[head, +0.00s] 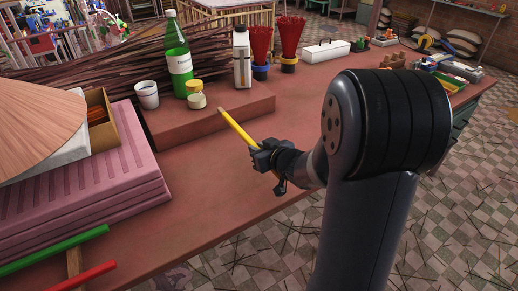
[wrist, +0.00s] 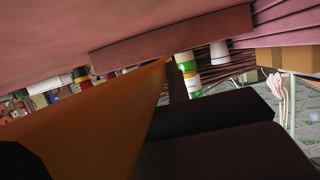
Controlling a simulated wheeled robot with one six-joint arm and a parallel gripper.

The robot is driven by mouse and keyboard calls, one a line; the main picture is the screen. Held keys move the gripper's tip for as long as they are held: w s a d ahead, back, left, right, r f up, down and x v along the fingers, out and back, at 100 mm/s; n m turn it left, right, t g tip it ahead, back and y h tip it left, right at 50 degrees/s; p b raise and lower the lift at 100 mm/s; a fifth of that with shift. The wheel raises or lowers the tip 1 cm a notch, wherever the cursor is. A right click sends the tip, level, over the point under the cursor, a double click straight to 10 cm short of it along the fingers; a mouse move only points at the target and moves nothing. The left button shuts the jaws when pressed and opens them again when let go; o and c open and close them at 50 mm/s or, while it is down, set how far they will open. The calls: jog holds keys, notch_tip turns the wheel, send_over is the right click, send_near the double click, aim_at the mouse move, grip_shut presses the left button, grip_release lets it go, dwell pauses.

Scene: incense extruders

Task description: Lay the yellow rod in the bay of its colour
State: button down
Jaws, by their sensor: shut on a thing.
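The yellow rod (head: 238,130) is in my gripper (head: 264,157) in the head view. It sticks out toward the upper left, above the bench top. My gripper is shut on it near its lower end. In the wrist view the rod (wrist: 95,125) is a large, dark orange-yellow shape close to the camera, beside a dark finger. A green rod (head: 55,250) and a red rod (head: 82,279) lie at the lower left of the head view, across a wooden strip (head: 75,264). I cannot make out a yellow bay in either view.
A raised block (head: 225,118) carries a green bottle (head: 178,62), a white cup (head: 147,95), a small jar and a pale bottle. Pink ridged slabs (head: 90,185) are stacked at left. Red stick bundles stand behind. The bench top (head: 205,180) between slabs and gripper is clear.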

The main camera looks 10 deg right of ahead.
jog(key=shift+f+b, duration=0.25)
jog(key=shift+b, duration=0.2)
jog(key=c, duration=1.3)
grip_release()
jog(key=shift+c, duration=0.2)
jog(key=shift+r, duration=0.15)
